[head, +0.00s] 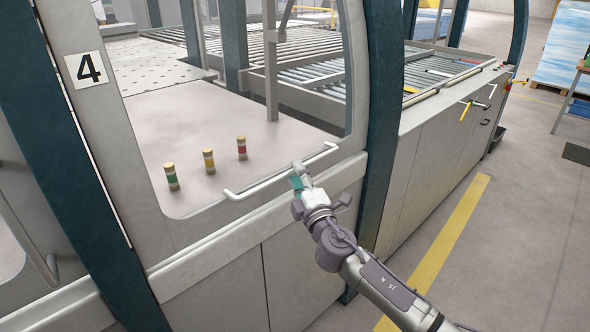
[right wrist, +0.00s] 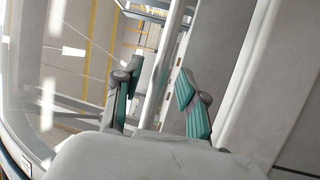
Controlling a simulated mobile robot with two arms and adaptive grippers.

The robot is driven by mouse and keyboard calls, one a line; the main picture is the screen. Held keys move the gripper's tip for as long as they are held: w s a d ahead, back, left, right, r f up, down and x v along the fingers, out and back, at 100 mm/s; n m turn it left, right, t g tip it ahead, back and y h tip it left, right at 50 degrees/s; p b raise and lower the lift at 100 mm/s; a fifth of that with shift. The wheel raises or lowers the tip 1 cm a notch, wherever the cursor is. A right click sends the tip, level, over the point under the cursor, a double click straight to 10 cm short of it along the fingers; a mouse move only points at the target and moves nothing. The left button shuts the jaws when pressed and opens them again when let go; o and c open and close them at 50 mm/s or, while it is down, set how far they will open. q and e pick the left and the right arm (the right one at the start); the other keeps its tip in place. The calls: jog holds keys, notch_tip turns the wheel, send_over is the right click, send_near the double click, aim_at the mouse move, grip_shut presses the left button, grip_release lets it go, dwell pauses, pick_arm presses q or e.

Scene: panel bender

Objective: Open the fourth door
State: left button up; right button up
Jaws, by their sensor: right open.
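The fourth door (head: 183,230) is a large pale grey panel with a big window, marked by a "4" sign (head: 87,69) at its upper left. It looks closed. Its white bar handle (head: 258,187) runs slantwise along the window's lower edge. My right gripper (head: 299,176) is at the right half of the handle, in front of the door. In the right wrist view its two teal-padded fingers (right wrist: 156,78) are apart, and a pale bar that looks like the handle (right wrist: 165,58) shows between them. Contact cannot be told. My left gripper is not in view.
Behind the window stand green, yellow and red capped cylinders (head: 208,161) on a flat surface, with roller conveyors (head: 305,65) beyond. A dark post (head: 384,110) borders the door at right. Open floor with a yellow line (head: 450,235) lies to the right.

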jog(key=shift+x, duration=1.05)
grip_shut()
